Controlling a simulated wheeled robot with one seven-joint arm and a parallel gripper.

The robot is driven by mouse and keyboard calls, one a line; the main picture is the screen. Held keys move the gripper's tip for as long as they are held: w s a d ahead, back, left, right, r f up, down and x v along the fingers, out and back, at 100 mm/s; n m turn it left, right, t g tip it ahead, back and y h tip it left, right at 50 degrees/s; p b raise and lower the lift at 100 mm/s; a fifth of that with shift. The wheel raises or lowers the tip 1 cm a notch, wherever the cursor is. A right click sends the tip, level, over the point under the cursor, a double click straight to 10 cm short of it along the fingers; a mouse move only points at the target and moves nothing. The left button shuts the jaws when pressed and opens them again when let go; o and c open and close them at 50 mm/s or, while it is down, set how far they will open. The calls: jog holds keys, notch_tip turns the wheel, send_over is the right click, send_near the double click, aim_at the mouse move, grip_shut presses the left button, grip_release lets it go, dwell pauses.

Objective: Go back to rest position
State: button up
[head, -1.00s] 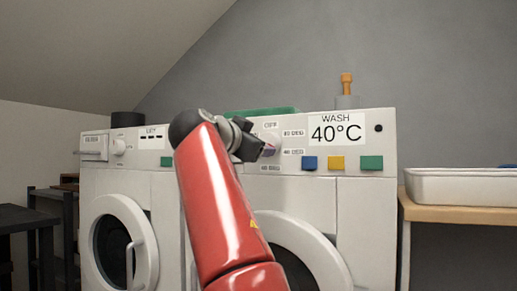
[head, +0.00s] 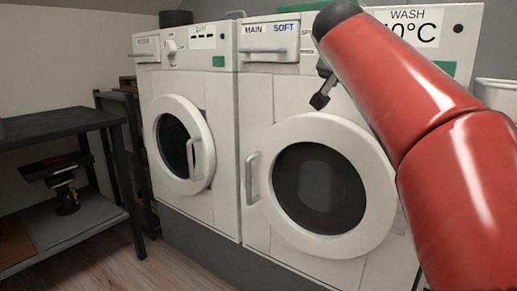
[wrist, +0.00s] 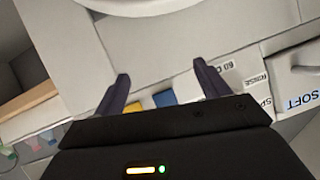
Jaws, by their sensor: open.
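My gripper (wrist: 162,80) shows in the wrist view with its two dark fingers apart and nothing between them. In the head view my red arm crosses the right side, and a dark part of my gripper (head: 320,98) shows in front of the right washing machine's upper front. The right machine (head: 256,110) is white, with a round dark-glass door (head: 320,188) that looks shut and a drawer marked MAIN and SOFT (head: 268,41). Its WASH card (head: 410,18) is partly behind my arm. Its knob is hidden in the head view.
A second white machine (head: 222,110) stands to the left, its door (head: 205,165) seeming slightly ajar. A dark shelf unit (head: 60,125) stands at far left. A white tray (head: 498,95) is at the right edge. Bare wooden floor (head: 160,272) lies front left.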

jog(key=s+a+f+n+g+y+p, duration=0.2)
jog(key=s+f+n+g+y+p, duration=0.1)
jog(key=s+f, duration=1.1)
jog(key=s+a+f+n+g+y+p, duration=0.2)
jog(key=s+f+n+y+p, duration=0.1)
jog(key=s+f, duration=1.1)
jog(key=shift+s+a+f+n+g+p, duration=0.4)
jog(key=shift+f+n+p, duration=0.15)
jog(key=shift+n, duration=0.55)
jog(key=shift+r, duration=0.1)
